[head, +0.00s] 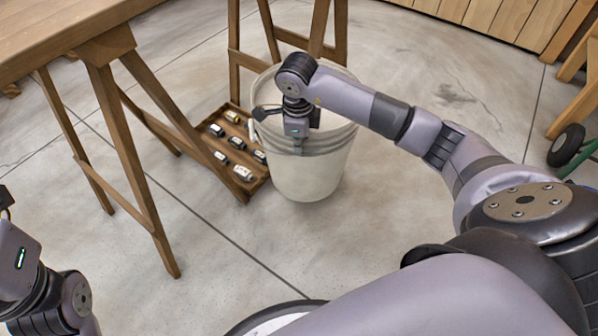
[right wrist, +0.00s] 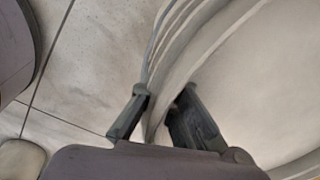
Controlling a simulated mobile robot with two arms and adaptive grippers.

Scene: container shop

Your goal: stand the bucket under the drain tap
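A large whitish bucket (head: 308,178) stands upright on the concrete floor, just right of a wooden trestle leg. My right gripper (head: 297,128) is at its near left rim in the head view. In the right wrist view one finger is outside the bucket wall (right wrist: 240,75) and one inside, close on both sides of the rim. I cannot make out a drain tap in either view.
A wooden trestle table (head: 60,35) stands at upper left, its legs close to the bucket. A shallow wooden tray (head: 250,187) with several small items lies left of the bucket. A dark wheel (head: 566,146) is at the right. Floor in front of the bucket is free.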

